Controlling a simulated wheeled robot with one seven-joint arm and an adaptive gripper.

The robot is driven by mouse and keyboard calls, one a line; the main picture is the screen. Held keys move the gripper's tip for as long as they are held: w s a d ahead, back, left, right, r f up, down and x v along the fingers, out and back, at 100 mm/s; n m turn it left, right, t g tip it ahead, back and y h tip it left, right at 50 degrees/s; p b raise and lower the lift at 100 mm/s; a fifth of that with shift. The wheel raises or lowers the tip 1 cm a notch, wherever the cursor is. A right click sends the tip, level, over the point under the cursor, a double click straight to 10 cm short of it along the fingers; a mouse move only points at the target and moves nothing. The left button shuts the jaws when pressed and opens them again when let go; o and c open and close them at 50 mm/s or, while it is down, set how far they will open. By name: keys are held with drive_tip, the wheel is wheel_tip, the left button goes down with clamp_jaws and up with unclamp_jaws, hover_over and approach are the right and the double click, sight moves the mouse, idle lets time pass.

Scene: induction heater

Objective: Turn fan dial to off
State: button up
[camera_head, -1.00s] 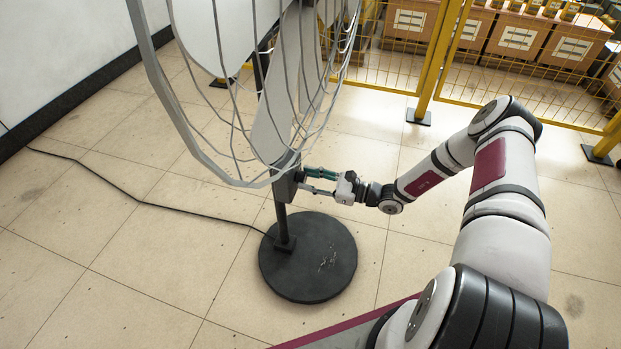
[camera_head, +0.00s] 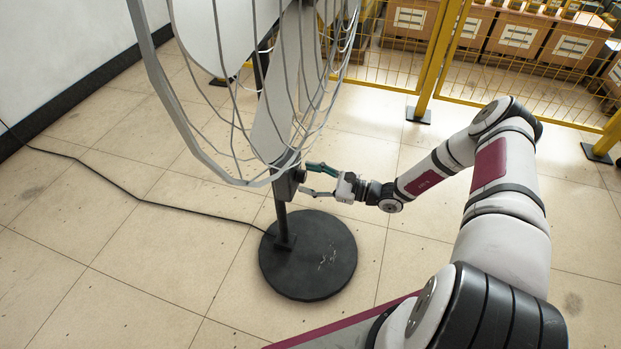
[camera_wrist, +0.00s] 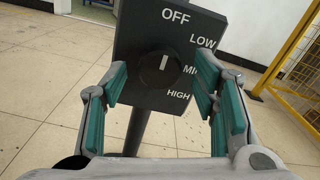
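The fan's dark control box (camera_wrist: 140,35) fills the upper middle of the wrist view, with OFF, LOW, MID and HIGH in white. Its round black dial (camera_wrist: 163,72) has a white mark that points up, toward the OFF label. My gripper (camera_wrist: 162,86) is open, with its teal-padded fingers on either side of the dial and visible gaps between them and it. In the head view my gripper (camera_head: 306,178) is just right of the control box (camera_head: 286,183) on the fan's pole. The dial face cannot be seen there.
The fan's wire cage (camera_head: 185,125) stands above and left of my gripper. Its round black base (camera_head: 310,265) is on the tiled floor below. A black cable (camera_head: 140,198) runs left. A yellow mesh fence (camera_head: 430,70) stands behind, with boxes beyond it.

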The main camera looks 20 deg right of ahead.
drive_tip(key=v, duration=1.2)
drive_tip(key=shift+d, duration=0.1)
idle(0.4)
